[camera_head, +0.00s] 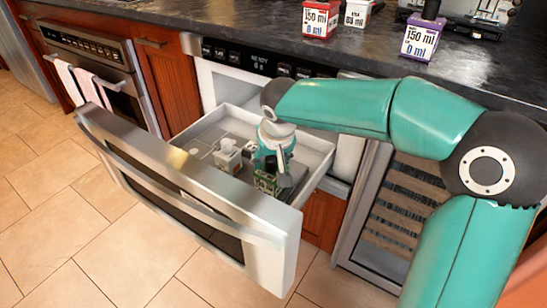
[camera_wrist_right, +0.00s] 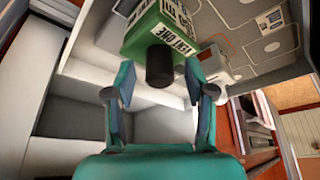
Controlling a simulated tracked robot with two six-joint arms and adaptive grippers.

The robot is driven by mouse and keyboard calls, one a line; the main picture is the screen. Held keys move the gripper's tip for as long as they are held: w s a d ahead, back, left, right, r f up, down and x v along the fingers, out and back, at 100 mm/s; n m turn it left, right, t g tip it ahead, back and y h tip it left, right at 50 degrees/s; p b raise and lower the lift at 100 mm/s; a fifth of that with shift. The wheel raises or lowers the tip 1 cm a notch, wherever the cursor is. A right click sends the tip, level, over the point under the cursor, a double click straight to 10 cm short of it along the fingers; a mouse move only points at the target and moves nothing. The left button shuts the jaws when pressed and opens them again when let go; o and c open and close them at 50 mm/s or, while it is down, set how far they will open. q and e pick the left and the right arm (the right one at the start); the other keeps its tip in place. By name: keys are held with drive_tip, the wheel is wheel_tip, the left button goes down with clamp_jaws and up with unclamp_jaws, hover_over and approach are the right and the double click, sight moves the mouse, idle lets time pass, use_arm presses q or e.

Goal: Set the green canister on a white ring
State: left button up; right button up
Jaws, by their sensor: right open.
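The green canister (camera_wrist_right: 150,32) stands in the open microwave drawer (camera_head: 322,160), its black knob toward my right gripper in the wrist view. In the head view the green canister (camera_head: 266,182) is partly hidden by my right gripper (camera_head: 278,180). My right gripper is open, with its fingers (camera_wrist_right: 160,80) on either side of the black knob; I cannot tell whether they touch it. Pale ring outlines (camera_wrist_right: 272,46) show on the drawer floor in the wrist view. My left gripper is not in view.
A white canister (camera_head: 228,156) stands in the drawer just left of the green one. It also shows in the wrist view (camera_wrist_right: 214,64). The drawer front (camera_head: 190,190) and side walls surround both. A red canister (camera_head: 320,18) and a purple canister (camera_head: 421,38) stand on the dark counter.

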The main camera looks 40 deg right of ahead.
drive_tip(key=p+v, duration=0.3)
drive_tip(key=v, duration=0.8)
drive_tip(key=shift+s, duration=0.1)
drive_tip(key=shift+s, duration=0.1)
